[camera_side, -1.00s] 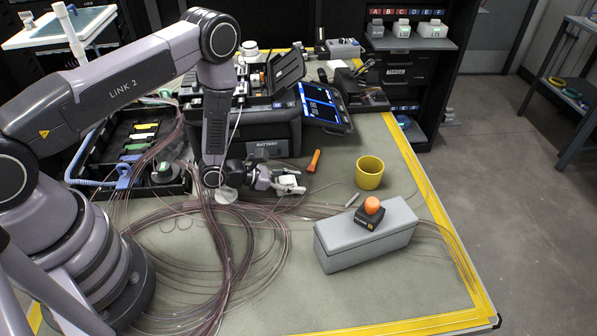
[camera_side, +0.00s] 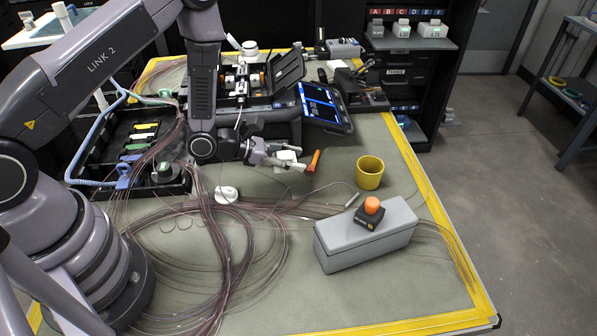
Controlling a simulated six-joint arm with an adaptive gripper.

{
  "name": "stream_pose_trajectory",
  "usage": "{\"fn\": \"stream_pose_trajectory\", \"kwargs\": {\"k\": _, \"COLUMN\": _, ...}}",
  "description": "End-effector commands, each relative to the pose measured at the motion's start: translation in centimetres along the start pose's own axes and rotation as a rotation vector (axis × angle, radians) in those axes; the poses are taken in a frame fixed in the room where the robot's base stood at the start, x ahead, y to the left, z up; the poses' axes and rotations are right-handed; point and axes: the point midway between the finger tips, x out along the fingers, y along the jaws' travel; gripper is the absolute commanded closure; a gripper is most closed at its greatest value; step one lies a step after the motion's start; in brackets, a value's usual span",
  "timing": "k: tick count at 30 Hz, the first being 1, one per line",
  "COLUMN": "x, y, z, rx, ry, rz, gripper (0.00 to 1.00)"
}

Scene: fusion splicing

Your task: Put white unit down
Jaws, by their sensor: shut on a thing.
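The white unit (camera_side: 288,156) is a small white block between the fingers of my gripper (camera_side: 291,159). My gripper is shut on it, pointing right, just in front of the splicer (camera_side: 262,112) on its dark battery base. The unit appears to be held above the mat; its exact height is hard to tell. The fingers hide part of it. A separate white rounded piece (camera_side: 227,193) lies on the mat below and left of my gripper.
An orange-handled tool (camera_side: 313,161) is close to the right of my fingertips. Purple fibre loops (camera_side: 215,260) cover the mat's front left. A yellow cup (camera_side: 369,173) and a grey box (camera_side: 367,239) with an orange-topped button stand to the right.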

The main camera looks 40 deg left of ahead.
Motion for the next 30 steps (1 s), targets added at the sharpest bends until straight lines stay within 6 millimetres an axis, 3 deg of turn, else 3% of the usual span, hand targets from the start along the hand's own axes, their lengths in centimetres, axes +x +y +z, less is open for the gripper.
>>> {"fn": "stream_pose_trajectory", "kwargs": {"k": 5, "x": -1.2, "y": -7.3, "z": -2.0, "rx": 0.09, "ry": 0.004, "rz": -0.242, "gripper": 0.92}}
{"fn": "stream_pose_trajectory", "kwargs": {"k": 9, "x": -3.5, "y": -13.6, "z": -3.4, "rx": 0.183, "ry": 0.003, "rz": -0.464, "gripper": 0.92}}
{"fn": "stream_pose_trajectory", "kwargs": {"k": 15, "x": -6.9, "y": -19.6, "z": -4.3, "rx": 0.281, "ry": -0.001, "rz": -0.689, "gripper": 0.92}}
{"fn": "stream_pose_trajectory", "kwargs": {"k": 20, "x": -8.0, "y": -21.4, "z": -5.2, "rx": 0.309, "ry": 0.0, "rz": -0.761, "gripper": 0.92}}
{"fn": "stream_pose_trajectory", "kwargs": {"k": 30, "x": -6.2, "y": -21.5, "z": -9.6, "rx": 0.313, "ry": 0.0, "rz": -0.765, "gripper": 0.92}}
